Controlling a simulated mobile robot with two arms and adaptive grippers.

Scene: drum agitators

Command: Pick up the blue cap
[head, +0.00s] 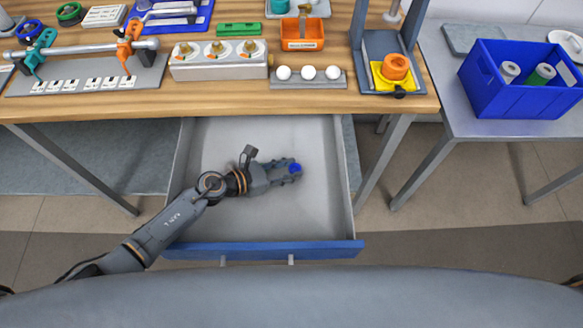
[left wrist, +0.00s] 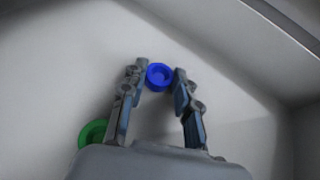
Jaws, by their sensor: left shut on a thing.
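The blue cap (head: 296,167) is small and round, inside the open drawer (head: 262,251) under the wooden workbench. In the left wrist view the blue cap (left wrist: 159,76) sits between my two fingertips. My left gripper (head: 290,174) reaches into the drawer from the left and is shut on the cap; it also shows in the left wrist view (left wrist: 160,84). Whether the cap touches the drawer floor cannot be told. My right gripper is not in view.
A green round thing (left wrist: 92,133) lies in the drawer, partly behind my gripper. Drawer walls surround the arm, with free floor to the right. The workbench (head: 230,98) holds fixtures above. A blue crate (head: 509,92) with rolls stands on a side table.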

